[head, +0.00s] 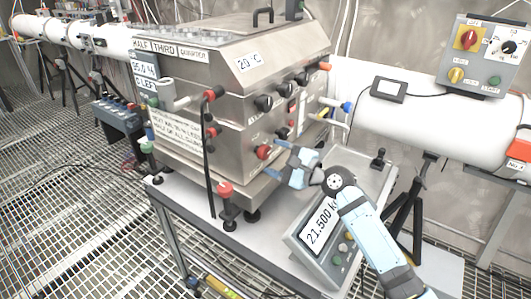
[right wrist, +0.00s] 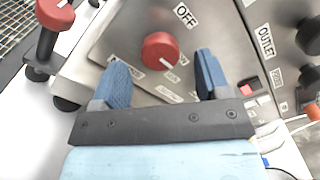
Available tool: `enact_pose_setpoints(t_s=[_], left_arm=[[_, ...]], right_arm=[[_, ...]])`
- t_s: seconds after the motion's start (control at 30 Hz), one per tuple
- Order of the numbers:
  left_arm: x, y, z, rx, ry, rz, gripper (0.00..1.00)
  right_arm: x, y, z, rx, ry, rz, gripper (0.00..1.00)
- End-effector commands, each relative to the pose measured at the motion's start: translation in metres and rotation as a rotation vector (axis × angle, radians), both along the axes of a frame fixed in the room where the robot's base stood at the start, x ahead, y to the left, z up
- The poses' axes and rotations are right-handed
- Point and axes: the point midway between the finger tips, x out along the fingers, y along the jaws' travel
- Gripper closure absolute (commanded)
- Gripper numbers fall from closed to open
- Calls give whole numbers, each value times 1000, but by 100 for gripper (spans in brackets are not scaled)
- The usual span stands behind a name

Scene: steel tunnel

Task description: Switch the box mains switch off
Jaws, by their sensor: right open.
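The steel box (head: 225,115) stands on a bench. Its mains switch appears to be the red rotary knob (head: 263,152) low on its front face. In the right wrist view the red knob (right wrist: 160,50) sits between and beyond my fingers, with an "OFF" label above it. Its white mark points to the lower right, away from that label. My right gripper (head: 279,160) is open in front of the knob, one finger on each side in the wrist view (right wrist: 162,78). Contact is not visible. My left gripper is not in view.
A scale with a "21.500 kg" display (head: 319,226) lies below my right arm. Black knobs (head: 263,103) and hose fittings stick out nearby. A control panel (head: 486,55) stands at the upper right.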

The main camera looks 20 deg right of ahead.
Motion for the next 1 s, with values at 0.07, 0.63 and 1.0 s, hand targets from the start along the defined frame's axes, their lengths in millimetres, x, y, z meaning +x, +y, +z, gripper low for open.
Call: enact_pose_setpoints(t_s=[0.07,0.63,1.0], left_arm=[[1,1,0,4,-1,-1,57],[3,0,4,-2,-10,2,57],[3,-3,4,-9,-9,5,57]], right_arm=[[11,9,1,1,0,2,31],[28,22,0,-1,-1,0,38],[28,22,0,-4,-2,1,80]])
